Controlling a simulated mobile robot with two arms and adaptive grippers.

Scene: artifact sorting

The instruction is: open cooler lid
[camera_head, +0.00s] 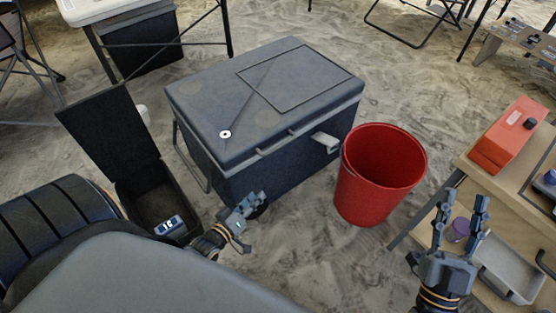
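The cooler (262,175) is a dark blue-grey box standing on the sand at the centre. Its lid (215,97) is closed, with a raised rectangular panel on top and a small white round mark near the left front corner. A handle shows along the lid's front edge, and a light spout-like part sticks out at the front right. My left gripper (243,207) is in front of the cooler's lower left front, below the lid edge; its fingers look apart and hold nothing visible. My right gripper (461,212) is open and empty, fingers up, right of the red bucket.
A red bucket (361,194) stands close to the cooler's right. A wooden table (464,183) with a red box (508,136) and a grey tray (511,266) is at the right. An open black case (150,196) lies at the left.

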